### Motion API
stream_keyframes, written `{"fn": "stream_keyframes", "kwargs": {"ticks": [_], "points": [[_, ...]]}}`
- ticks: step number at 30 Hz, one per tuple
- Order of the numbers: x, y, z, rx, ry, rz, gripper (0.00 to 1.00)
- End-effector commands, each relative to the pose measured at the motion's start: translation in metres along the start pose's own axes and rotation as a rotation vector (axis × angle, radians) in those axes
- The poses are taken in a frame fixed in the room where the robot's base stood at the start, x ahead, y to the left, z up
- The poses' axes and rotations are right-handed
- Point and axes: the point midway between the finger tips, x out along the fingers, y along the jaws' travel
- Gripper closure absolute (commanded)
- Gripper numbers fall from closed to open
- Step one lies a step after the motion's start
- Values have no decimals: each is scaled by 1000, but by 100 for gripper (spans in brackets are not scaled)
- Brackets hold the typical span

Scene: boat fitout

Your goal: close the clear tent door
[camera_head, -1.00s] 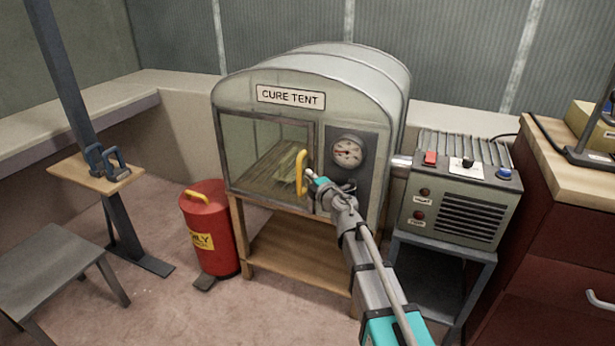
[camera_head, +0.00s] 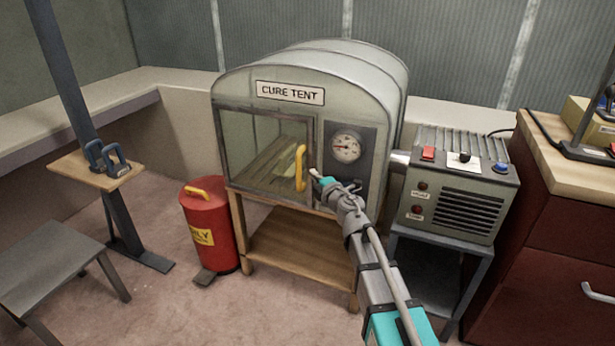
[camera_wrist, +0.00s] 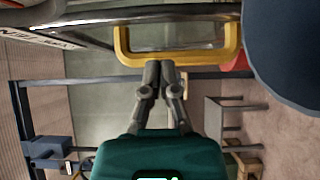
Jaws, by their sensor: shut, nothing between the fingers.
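The clear tent door (camera_head: 240,150) is a see-through panel in a dark frame on the front of the cure tent (camera_head: 228,92). It looks flush or nearly flush with the front; I cannot tell whether a small gap is left. A yellow upright handle (camera_head: 300,168) sits on its right side and also shows large in the wrist view (camera_wrist: 122,45). My gripper (camera_head: 315,174) is just right of the handle in the head view. In the wrist view my gripper (camera_wrist: 160,66) has its fingertips together at the handle's bar, empty; contact is unclear.
A gauge (camera_head: 346,148) is on the tent front, right of the door. A heater box (camera_head: 459,185) on a stand is to the right, a wooden-topped cabinet (camera_head: 560,160) beyond it. A red bin (camera_head: 208,230) and a grey stool (camera_head: 50,265) stand left on open floor.

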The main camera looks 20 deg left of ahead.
Motion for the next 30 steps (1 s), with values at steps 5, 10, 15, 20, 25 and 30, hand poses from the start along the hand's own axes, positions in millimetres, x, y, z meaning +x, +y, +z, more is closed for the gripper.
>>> {"fn": "stream_keyframes", "kwargs": {"ticks": [5, 10, 15, 20, 25, 30], "points": [[-5, 0, 27, 0, -3, 0, 100], [-9, 0, 48, 0, -3, 0, 100], [-12, 0, 62, 0, -2, 0, 100], [-14, 0, 66, 0, -2, 0, 100], [-14, 0, 67, 0, -2, 0, 100], [-14, 0, 67, 0, -2, 0, 100]]}}
